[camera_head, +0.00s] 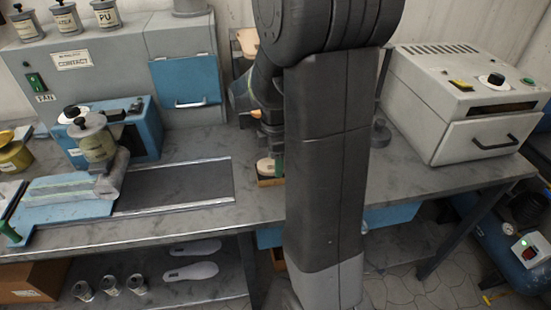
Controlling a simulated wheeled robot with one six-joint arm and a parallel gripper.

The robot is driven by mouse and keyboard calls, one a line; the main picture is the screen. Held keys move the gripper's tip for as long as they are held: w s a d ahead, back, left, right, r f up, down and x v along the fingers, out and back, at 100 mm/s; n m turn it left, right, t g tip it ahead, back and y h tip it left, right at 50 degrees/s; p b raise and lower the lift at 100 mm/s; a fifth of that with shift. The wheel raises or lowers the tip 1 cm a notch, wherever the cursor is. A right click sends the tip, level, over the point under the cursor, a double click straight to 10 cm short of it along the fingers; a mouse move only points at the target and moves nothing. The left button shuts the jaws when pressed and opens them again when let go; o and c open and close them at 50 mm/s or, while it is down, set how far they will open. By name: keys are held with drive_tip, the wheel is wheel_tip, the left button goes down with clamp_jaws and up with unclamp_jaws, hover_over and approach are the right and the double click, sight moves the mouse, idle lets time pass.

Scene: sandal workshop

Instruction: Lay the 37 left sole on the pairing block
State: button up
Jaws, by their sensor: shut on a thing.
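My gripper (270,133) is seen only in part, pointing down over the bench behind my own arm, which hides most of it. Its fingertips and what is between them cannot be made out clearly. A small tan patch (256,114) shows at its left side; it may be part of the held sole. Below it, a low brown block (270,182) stands near the bench's front edge, with a pale, round-ended piece (265,166) at its top and a green strip beside it. The block's right side is hidden. No size mark can be read.
A white oven-like box (460,105) stands right. Two pale soles (191,270) and several small cans (109,285) lie on the lower shelf. A blue-flapped cabinet (185,80) stands behind.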

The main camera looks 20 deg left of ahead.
drive_tip(key=shift+f, duration=0.15)
drive_tip(key=o, duration=1.2)
wheel_tip(320, 180, up, 14)
drive_tip(key=shift+f, duration=0.1)
wheel_tip(320, 180, down, 14)
drive_tip(key=shift+r, duration=0.3)
